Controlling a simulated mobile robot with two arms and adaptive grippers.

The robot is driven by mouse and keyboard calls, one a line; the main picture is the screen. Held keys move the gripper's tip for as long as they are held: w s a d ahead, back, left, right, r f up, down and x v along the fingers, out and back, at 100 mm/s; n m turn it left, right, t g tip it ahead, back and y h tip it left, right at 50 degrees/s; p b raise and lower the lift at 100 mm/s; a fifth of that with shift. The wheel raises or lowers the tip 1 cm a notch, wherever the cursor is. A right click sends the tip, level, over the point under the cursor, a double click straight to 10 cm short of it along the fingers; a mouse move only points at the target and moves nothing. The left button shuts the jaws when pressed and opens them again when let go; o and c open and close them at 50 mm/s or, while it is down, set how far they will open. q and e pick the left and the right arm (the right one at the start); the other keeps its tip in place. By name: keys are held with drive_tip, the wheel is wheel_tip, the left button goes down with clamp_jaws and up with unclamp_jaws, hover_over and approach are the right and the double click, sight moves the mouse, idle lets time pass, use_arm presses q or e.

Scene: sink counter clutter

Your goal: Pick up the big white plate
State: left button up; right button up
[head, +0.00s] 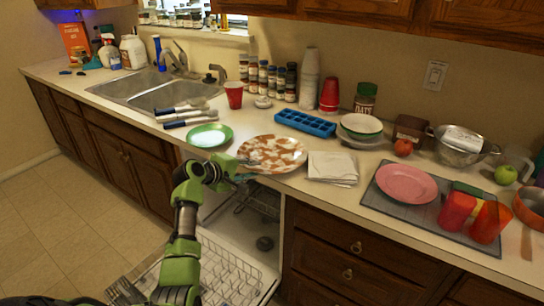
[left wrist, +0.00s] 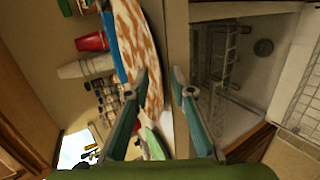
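The big white plate (head: 272,153) is blotched with brown stains and lies on the counter near its front edge. It also fills the upper middle of the left wrist view (left wrist: 138,45). My left gripper (head: 245,175) is at the front left of the plate, by the counter's edge. In the left wrist view the two fingers of the left gripper (left wrist: 161,78) are spread apart, with the plate's rim close to the gap between them. Whether they touch the plate cannot be told.
A green plate (head: 210,135) lies close left, napkins (head: 333,167) close right. A blue ice tray (head: 305,123) and red cup (head: 234,95) stand behind. Below the counter, an open dishwasher with a white rack (head: 225,272) lies under my left arm.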

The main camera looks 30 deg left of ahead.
use_arm(q)
drive_tip(key=shift+c, duration=0.4)
clamp_jaws()
drive_tip(key=shift+r, duration=0.15)
drive_tip(key=shift+r, duration=0.1)
